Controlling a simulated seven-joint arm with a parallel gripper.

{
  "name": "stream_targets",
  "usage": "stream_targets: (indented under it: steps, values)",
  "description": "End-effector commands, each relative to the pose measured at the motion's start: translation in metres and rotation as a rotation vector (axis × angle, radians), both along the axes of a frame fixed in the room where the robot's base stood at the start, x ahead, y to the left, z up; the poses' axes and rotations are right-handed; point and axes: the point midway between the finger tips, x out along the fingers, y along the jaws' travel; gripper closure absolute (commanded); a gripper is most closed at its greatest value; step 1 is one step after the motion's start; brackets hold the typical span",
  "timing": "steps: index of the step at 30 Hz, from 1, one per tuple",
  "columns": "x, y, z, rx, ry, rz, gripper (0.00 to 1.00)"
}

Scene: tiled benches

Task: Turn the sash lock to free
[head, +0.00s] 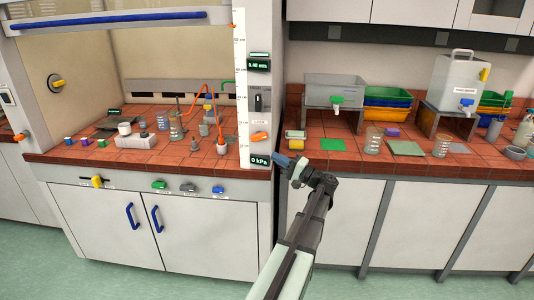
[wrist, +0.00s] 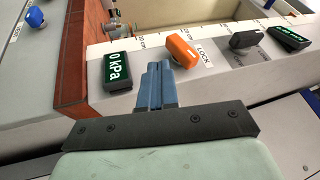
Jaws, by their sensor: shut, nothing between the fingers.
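The sash lock is an orange knob (head: 260,136) on the white right post of the fume hood. It sits just above the "0 kPa" display (head: 260,160). In the wrist view the orange knob (wrist: 182,49) lies just beyond my fingertips, beside a label reading "LOCK" (wrist: 204,53). My gripper (head: 281,160) is to the lower right of the knob in the head view. In the wrist view its blue fingers (wrist: 158,68) are together with nothing between them. They appear apart from the knob, though the exact gap is hard to tell.
A grey switch (head: 259,98) and another display (head: 258,64) sit higher on the post. The sash with its blue bar (head: 110,18) is raised. Glassware and an orange tube (head: 205,89) stand inside the hood. The right bench (head: 465,165) holds tubs and beakers.

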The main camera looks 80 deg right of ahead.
Motion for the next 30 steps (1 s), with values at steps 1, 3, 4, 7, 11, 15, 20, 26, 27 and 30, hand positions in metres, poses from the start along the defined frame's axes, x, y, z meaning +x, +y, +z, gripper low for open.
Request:
stream_targets:
  steps: [1,3,4,7,11,15,20,26,27,30]
  values:
    - [-0.009,0.003,-0.003,0.001,0.0,-0.003,1.0]
    - [-0.019,0.008,-0.006,0.0,0.0,-0.002,1.0]
    - [-0.022,0.009,-0.007,0.001,-0.001,-0.002,1.0]
    - [-0.033,0.014,-0.01,0.0,0.0,-0.001,1.0]
    - [-0.041,0.017,-0.012,0.0,0.0,0.0,1.0]
    - [-0.033,0.017,-0.013,0.0,0.001,0.016,1.0]
    - [0.016,0.015,0.005,-0.025,0.008,0.081,1.0]
    - [0.1,0.023,0.076,-0.121,0.033,0.192,1.0]
    - [0.115,0.027,0.09,-0.141,0.038,0.211,1.0]
    - [0.149,0.039,0.126,-0.19,0.047,0.258,1.0]
